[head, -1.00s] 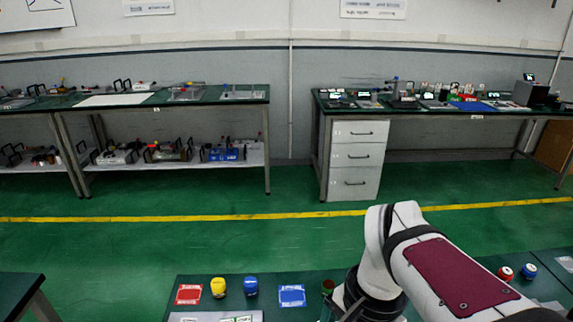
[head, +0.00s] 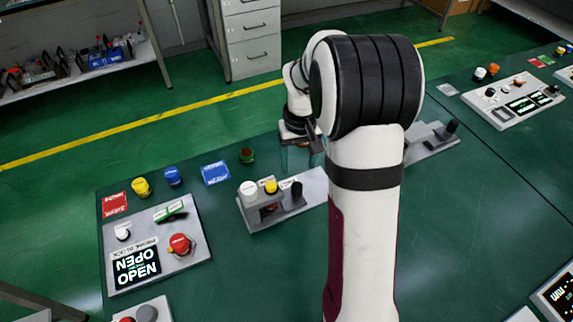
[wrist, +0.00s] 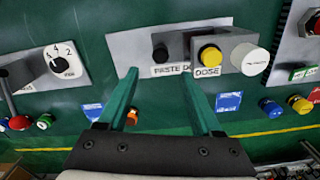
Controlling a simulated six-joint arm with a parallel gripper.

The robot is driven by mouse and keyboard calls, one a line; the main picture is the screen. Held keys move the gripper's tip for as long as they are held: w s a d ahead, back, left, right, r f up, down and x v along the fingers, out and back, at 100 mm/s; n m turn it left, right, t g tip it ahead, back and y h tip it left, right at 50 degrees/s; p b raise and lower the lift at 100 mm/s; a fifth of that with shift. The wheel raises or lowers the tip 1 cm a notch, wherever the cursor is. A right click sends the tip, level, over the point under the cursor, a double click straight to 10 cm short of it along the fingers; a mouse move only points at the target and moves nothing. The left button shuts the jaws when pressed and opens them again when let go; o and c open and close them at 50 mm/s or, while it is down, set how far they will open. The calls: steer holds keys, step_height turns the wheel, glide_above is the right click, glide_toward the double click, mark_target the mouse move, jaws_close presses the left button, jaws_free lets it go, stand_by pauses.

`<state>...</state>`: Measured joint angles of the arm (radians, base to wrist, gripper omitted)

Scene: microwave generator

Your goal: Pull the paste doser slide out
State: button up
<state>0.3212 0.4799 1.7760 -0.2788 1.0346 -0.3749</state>
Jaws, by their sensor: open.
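The paste doser (head: 262,222) is a grey plate unit on the green bench in the middle of the head view. It carries a white round cap (head: 248,189), a yellow button (head: 270,186) and a black knob (head: 297,189). In the wrist view the plate (wrist: 125,45) is labelled PASTE DO..., with the black knob (wrist: 160,52), the yellow DOSE button (wrist: 209,55) and the white cap (wrist: 250,59). My gripper (wrist: 159,75) is open, its teal fingers empty, with the black knob ahead between the fingertips. In the head view my gripper is partly hidden behind my arm.
A panel (head: 155,245) with an OPEN display and a red button stands left of the doser. Yellow (head: 141,188) and blue (head: 172,176) knobs and red and blue cards lie behind it. Another grey unit (head: 430,140) is right of my arm. Bare bench lies in front.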

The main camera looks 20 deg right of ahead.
mark_target(297, 185)
step_height(297, 185, down, 11)
steer(key=shift+f, duration=0.1)
jaws_close()
stand_by(0.4)
stand_by(1.1)
